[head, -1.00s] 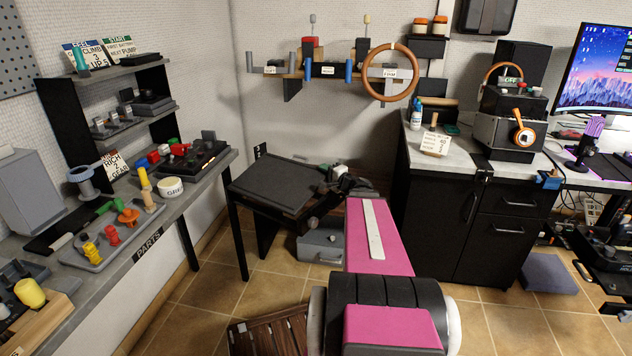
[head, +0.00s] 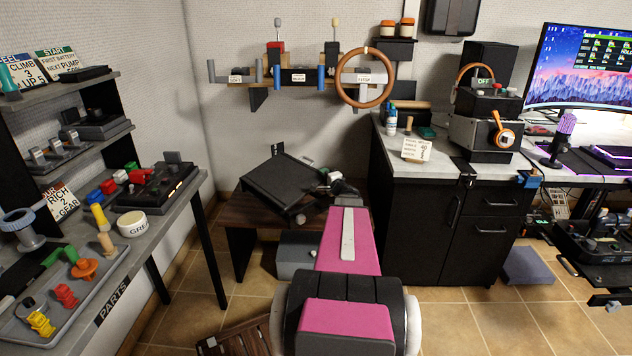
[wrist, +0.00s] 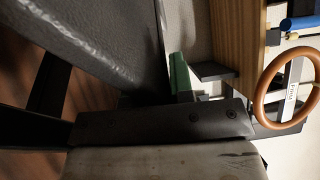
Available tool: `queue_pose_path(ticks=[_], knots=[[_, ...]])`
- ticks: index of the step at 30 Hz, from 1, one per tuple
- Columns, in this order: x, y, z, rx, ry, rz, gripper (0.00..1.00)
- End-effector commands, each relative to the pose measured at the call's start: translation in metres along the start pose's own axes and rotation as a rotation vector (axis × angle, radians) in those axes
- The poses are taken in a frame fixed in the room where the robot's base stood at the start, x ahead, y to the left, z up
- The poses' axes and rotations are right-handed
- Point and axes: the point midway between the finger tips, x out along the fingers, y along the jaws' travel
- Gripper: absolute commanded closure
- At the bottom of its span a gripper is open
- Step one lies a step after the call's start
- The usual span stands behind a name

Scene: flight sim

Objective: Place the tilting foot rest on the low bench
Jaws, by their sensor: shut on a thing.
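The tilting foot rest (head: 280,187) is a dark, flat rectangular panel with a textured top. In the head view it sits tilted over the low bench (head: 253,214), which has a brown wooden top and dark legs. My gripper (head: 326,186) is shut on the foot rest at its right side; the fingertips are partly hidden. In the wrist view the foot rest's dark textured pad (wrist: 95,40) fills the upper left, with brown wood (wrist: 40,142) below it. I cannot tell whether the foot rest touches the bench.
A grey box (head: 297,252) stands on the floor under the bench's right side. The parts table (head: 150,232) is left of the bench, the black cabinet (head: 425,215) right of it. A wall rack with a steering wheel (head: 366,78) hangs above. A slatted wooden item (head: 240,338) lies in front.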

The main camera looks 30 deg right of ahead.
Motion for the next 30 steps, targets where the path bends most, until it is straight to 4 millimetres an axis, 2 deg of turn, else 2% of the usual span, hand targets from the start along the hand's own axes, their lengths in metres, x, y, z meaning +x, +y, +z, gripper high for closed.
queue_pose_path(ticks=[6, 18, 26, 30], knots=[[0.022, 0.021, -0.029, 0.011, 0.0, -0.008, 1.0], [0.055, 0.057, -0.074, 0.011, -0.002, -0.008, 1.0], [0.058, 0.066, -0.079, 0.011, -0.002, -0.008, 1.0], [0.057, 0.081, -0.079, 0.012, -0.002, -0.006, 1.0]])
